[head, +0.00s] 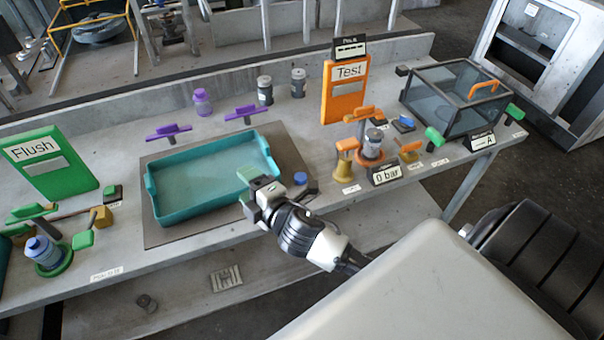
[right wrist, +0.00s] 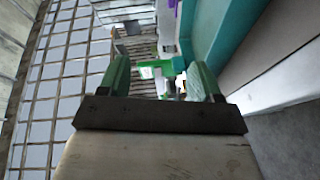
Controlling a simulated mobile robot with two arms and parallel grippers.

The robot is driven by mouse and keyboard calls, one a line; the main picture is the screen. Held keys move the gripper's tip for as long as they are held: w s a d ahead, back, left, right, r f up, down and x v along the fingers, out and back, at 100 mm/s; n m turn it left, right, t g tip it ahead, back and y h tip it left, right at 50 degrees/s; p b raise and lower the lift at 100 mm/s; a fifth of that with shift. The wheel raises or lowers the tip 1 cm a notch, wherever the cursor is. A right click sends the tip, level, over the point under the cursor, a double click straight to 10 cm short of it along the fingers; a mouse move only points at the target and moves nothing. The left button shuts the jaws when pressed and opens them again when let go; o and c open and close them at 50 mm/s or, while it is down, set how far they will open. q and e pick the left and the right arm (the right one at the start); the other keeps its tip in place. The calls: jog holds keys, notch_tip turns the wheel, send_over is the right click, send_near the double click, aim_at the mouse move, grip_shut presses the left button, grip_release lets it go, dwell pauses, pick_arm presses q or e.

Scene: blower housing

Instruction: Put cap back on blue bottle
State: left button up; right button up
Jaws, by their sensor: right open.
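A light blue bottle (head: 44,256) stands upright in a green ring on the table at the far left, below the green Flush sign. Its top looks a darker blue, and I cannot tell whether that is a cap. A small blue round piece (head: 307,181), which may be the cap, lies at the right side of the tray's mat. My right gripper (head: 257,194) is open and empty over the tray's near right corner, left of the blue piece. In the right wrist view its green fingers (right wrist: 160,82) are apart with nothing between them. My left gripper is not in view.
A teal tray (head: 172,215) lies on a grey mat (head: 165,235). A purple bottle (head: 202,102) and two grey canisters (head: 265,90) stand behind it. The orange Test sign (head: 345,92), orange valve parts and a glass box (head: 455,95) stand to the right.

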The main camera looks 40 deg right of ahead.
jog(key=w+a+r+n+g+y, duration=0.1)
jog(key=a+r+n+g+y, duration=0.45)
jog(key=n, duration=0.95)
jog(key=a+n+g+y, duration=0.3)
jog(key=n+g+y, duration=0.35)
jog(key=n, duration=0.95)
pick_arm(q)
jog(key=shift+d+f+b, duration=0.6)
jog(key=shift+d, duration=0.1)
pick_arm(e)
jog(key=d+f+n+g+h, duration=0.2)
jog(key=d+n+h, duration=0.3)
jog(key=d, duration=0.7)
jog(key=w+d+f+n+g+h, duration=0.1)
jog(key=d+f+n+g+h, duration=0.1)
jog(key=d+n+h, duration=0.4)
jog(key=d+g+h, duration=0.1)
jog(key=d+h, duration=0.2)
jog(key=d, duration=0.3)
jog(key=shift+w+d+n, duration=0.15)
jog(key=shift+d+n, duration=0.1)
jog(key=shift+n, duration=0.05)
jog(key=shift+f, duration=0.1)
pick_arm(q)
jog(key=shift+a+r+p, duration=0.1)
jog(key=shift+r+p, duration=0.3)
pick_arm(e)
send_over(303, 178)
jog(key=shift+f, duration=2.8)
